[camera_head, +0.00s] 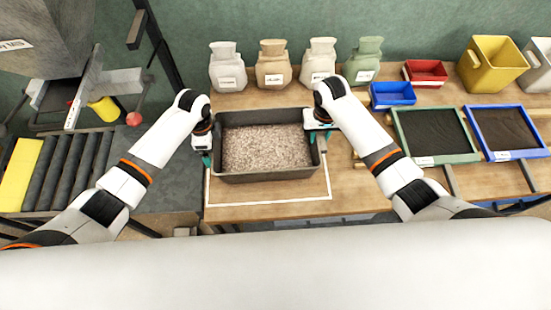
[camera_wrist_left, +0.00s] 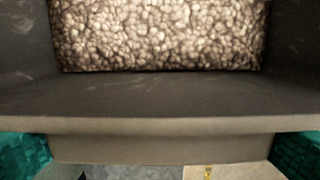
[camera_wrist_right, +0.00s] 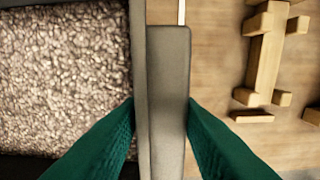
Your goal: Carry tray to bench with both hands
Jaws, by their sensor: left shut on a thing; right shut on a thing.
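The dark grey tray (camera_head: 268,177), filled with pale brown grain (camera_head: 265,147), is level at the left part of the wooden bench (camera_head: 270,212), over a white outline. I cannot tell whether it rests on the wood or hangs just above it. My left gripper (camera_head: 206,157) is shut on its left end; in the left wrist view the tray wall (camera_wrist_left: 160,125) lies between the green fingers. My right gripper (camera_head: 320,132) is shut on its right end; in the right wrist view the fingers clasp the grey lug (camera_wrist_right: 168,100) on that side.
Several sacks (camera_head: 273,65) stand behind the tray. Blue (camera_head: 392,95) and red (camera_head: 425,72) bins, then green-framed (camera_head: 435,135) and blue-framed (camera_head: 505,132) trays, fill the right. A roller conveyor (camera_head: 60,170) and machine stand left. Wooden pieces (camera_wrist_right: 265,60) lie beside the tray's right end.

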